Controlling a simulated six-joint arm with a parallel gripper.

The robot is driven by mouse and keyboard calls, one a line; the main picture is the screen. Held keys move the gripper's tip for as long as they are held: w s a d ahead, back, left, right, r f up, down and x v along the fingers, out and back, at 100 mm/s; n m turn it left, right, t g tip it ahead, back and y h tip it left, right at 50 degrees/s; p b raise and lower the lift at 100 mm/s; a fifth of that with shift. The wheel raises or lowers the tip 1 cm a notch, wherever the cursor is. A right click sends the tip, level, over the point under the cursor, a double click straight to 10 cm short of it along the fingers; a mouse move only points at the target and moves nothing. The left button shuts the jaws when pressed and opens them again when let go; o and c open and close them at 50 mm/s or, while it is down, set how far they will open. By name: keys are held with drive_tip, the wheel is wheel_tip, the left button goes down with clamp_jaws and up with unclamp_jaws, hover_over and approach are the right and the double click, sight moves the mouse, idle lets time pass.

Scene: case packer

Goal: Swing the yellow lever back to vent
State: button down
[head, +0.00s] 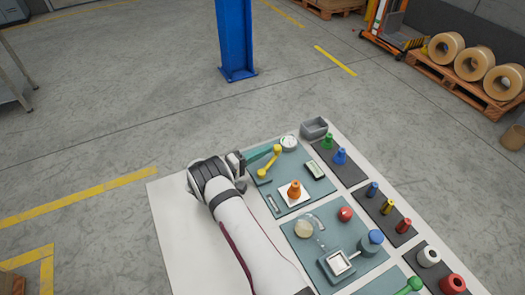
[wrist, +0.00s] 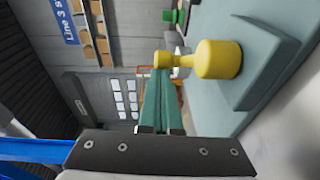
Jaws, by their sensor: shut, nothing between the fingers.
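The yellow lever (head: 270,161) stands on the teal panel at the back left of the worktop, slanting from a lower left end to a rounded upper right end. In the wrist view the lever (wrist: 217,59) shows a thick yellow round part to the right and a smaller one beyond the fingertips. My gripper (head: 271,150) reaches in from the left with its green fingers close to the upper end of the lever. In the wrist view its fingers (wrist: 160,76) are shut together with nothing between them. I cannot tell whether they touch the lever.
A round gauge (head: 288,142) and a small display (head: 314,170) are close by on the panel. An orange cone-shaped piece (head: 294,189) stands on a white square nearer the front. A grey bin (head: 314,128) sits at the back edge. The white worktop left of my arm is bare.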

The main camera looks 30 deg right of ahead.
sight(273, 160)
drive_tip(key=shift+s+d, duration=0.5)
drive_tip(key=shift+d, duration=0.05)
drive_tip(key=shift+s+d+m+g, duration=0.2)
drive_tip(key=shift+m+g, duration=0.15)
drive_tip(key=shift+g, duration=0.2)
drive_tip(key=shift+s+d+m+g, duration=0.15)
drive_tip(key=shift+m+g, duration=0.2)
drive_tip(key=shift+g, duration=0.2)
drive_tip(key=shift+s+d, duration=0.15)
drive_tip(key=shift+s, duration=0.25)
drive_tip(key=a, duration=1.5)
drive_tip(key=shift+s+a+r, duration=0.25)
drive_tip(key=shift+a+r, duration=0.05)
drive_tip(key=shift+a, duration=0.1)
